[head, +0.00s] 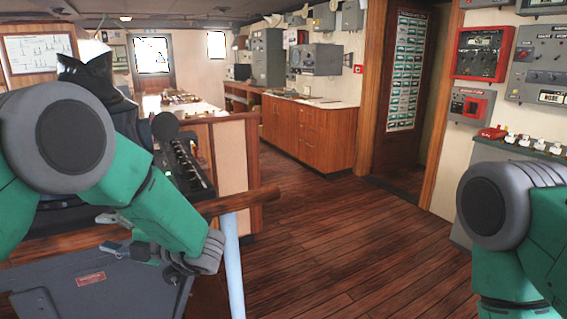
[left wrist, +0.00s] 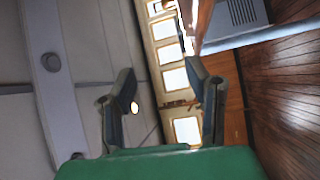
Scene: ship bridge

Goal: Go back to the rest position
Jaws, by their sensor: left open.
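My left arm comes in from the left in green and grey and bends down in front of a console. Its gripper (head: 112,233) is low at the left, in front of the dark console, and its outline partly blends with it. In the left wrist view the two dark fingers of the left gripper (left wrist: 160,82) stand well apart with nothing between them. My right arm shows only as a grey joint and green link at the right edge; its gripper is out of view.
A grey console box (head: 95,285) and a wooden rail (head: 238,202) with a pale blue post (head: 232,265) are close to my left arm. Wall panels, including a red one (head: 484,53), are at the right. The wooden floor (head: 350,240) ahead is clear.

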